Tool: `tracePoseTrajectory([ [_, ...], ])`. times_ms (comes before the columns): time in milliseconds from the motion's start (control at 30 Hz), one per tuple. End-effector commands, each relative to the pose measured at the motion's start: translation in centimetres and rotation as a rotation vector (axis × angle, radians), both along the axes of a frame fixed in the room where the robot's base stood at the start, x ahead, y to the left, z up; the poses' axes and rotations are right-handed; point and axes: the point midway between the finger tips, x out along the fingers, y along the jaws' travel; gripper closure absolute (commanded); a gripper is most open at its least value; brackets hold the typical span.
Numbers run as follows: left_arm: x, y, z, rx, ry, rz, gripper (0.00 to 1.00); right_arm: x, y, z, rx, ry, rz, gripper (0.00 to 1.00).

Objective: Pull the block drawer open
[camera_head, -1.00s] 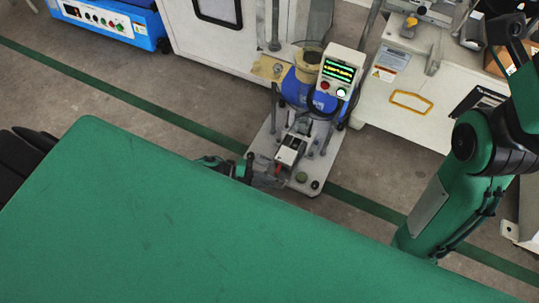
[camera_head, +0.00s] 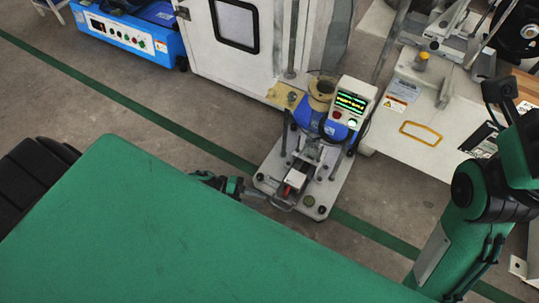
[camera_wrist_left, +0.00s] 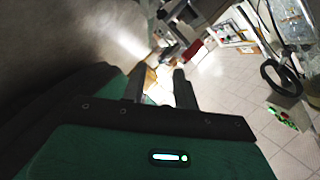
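The test machine (camera_head: 340,133) has a blue body and a lit display and stands on a pale base plate. Low on its front is a small block drawer (camera_head: 295,180), pale on top with a red part at its front. How far the drawer stands open is too small to tell. My left gripper (camera_head: 254,192) is just left of the drawer front, at the plate's left edge. In the left wrist view, its two dark fingers (camera_wrist_left: 160,85) stand apart with bright background between them. Contact with the drawer is not clear. My right arm shows at the right, but its gripper is out of view.
A white cabinet (camera_head: 275,60) stands behind the machine. A blue control box (camera_head: 130,32) is at the upper left. A pale bench (camera_head: 425,120) with a yellow handle is to the right. Grey floor with a green line (camera_head: 120,98) lies left of the machine.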

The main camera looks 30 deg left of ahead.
Motion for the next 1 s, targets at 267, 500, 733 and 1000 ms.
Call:
tracePoseTrajectory([
  [267, -1.7, 5.4, 1.4, 0.002, 0.001, 0.002, 0.70, 0.1, 0.1, -0.1, -0.017, 0.025, -0.004, 0.64],
  [500, -2.4, 7.2, 1.7, 0.001, 0.001, 0.001, 0.70, 0.3, -0.3, -0.4, -0.010, 0.035, -0.015, 0.64],
  [733, -2.4, 7.3, 1.7, 0.001, 0.000, 0.001, 0.70, 0.3, -0.3, -0.5, -0.008, 0.035, -0.016, 0.64],
  [1000, -2.4, 7.3, 1.7, 0.001, 0.000, 0.001, 0.70, 0.3, -0.3, -0.5, -0.008, 0.036, -0.016, 0.64],
])
